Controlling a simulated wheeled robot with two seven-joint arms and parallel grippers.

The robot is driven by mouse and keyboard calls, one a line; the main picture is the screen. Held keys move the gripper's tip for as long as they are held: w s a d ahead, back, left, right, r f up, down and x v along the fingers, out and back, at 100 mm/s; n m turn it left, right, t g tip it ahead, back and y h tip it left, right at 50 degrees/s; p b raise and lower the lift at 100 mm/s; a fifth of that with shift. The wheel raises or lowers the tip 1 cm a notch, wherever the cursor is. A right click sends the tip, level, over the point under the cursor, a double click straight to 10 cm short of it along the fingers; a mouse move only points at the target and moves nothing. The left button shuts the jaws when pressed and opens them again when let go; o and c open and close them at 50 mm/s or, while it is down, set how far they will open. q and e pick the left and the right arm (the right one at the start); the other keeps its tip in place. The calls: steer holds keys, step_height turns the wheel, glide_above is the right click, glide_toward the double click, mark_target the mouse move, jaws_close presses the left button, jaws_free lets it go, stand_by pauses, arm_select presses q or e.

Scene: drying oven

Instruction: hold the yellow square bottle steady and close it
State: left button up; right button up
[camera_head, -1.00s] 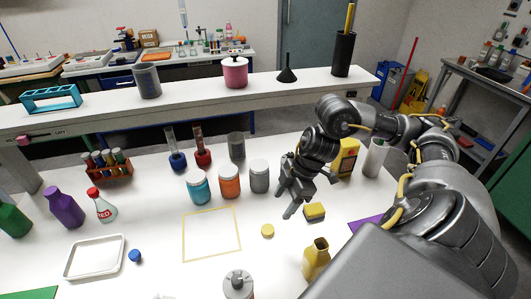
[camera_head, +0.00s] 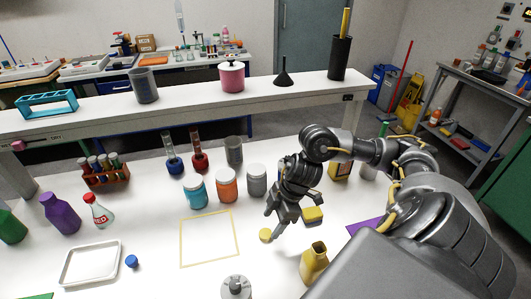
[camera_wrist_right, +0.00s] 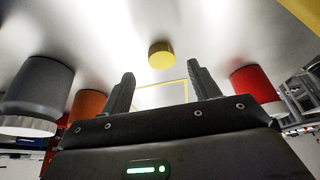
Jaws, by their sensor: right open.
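The yellow square bottle (camera_head: 314,263) stands upright near the front of the white table, its mouth uncovered. A small round yellow cap (camera_head: 265,235) lies on the table to the left of the bottle and behind it. My right gripper (camera_head: 277,222) is open, low over the table just by the cap. In the right wrist view the cap (camera_wrist_right: 161,54) shows beyond the gap between the two spread fingertips (camera_wrist_right: 160,78), with nothing held. Whether a finger touches the cap cannot be told. My left gripper is not in view.
Blue, orange and grey jars (camera_head: 256,180) stand behind. A grey-topped bottle (camera_head: 236,288) stands at the front edge. The yellow-outlined square (camera_head: 210,240) to the left is bare.

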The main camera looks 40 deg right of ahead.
mark_target(266, 233)
steer(key=x, duration=0.4)
steer(key=shift+s+a+f, duration=0.1)
steer(key=shift+f, duration=0.05)
steer(key=c, duration=1.1)
